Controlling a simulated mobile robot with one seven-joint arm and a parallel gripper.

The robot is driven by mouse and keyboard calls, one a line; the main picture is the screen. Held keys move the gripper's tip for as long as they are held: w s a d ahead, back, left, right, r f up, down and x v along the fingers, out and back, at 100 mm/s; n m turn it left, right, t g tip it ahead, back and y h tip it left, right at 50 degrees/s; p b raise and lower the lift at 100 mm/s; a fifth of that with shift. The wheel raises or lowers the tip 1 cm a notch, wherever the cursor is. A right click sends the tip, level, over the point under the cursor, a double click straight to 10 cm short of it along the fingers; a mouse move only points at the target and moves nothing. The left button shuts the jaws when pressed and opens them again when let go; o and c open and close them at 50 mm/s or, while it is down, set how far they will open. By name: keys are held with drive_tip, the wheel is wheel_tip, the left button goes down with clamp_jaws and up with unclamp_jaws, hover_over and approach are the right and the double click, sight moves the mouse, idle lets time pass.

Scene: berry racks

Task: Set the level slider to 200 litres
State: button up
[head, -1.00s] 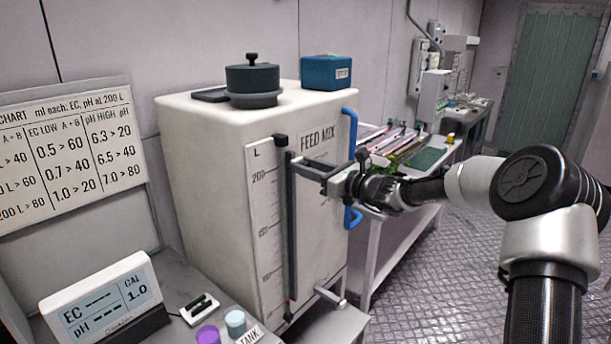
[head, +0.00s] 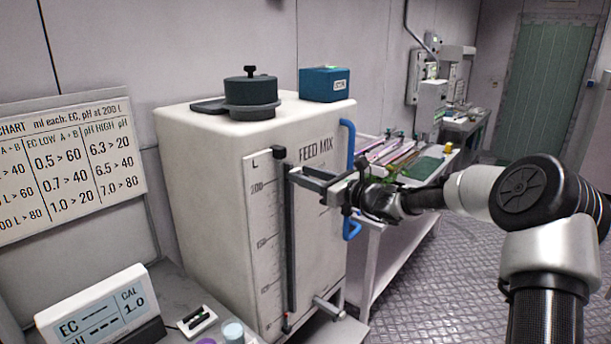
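The white feed mix tank (head: 200,180) stands in the middle of the head view. On its front is a level scale (head: 262,235) marked L, with 200 near the top. A dark vertical slider rail (head: 290,250) runs along the scale's right side, with a black knob (head: 279,152) at its top and a small red mark at its foot. My gripper (head: 303,177) reaches in from the right, its fingertips at the rail about level with the 200 mark. The fingers cover any slider handle there. I cannot tell whether they are closed on it.
A dark round lid (head: 251,94) and a teal box (head: 325,84) sit on the tank. A blue pipe (head: 349,140) runs down its right side. A dosing chart (head: 65,160) and an EC/pH meter (head: 100,306) are at left. Floor at right is clear.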

drive_tip(key=b+v, duration=0.2)
drive_tip(key=v, duration=1.5)
drive_tip(key=shift+s, duration=0.2)
drive_tip(key=shift+d, duration=0.15)
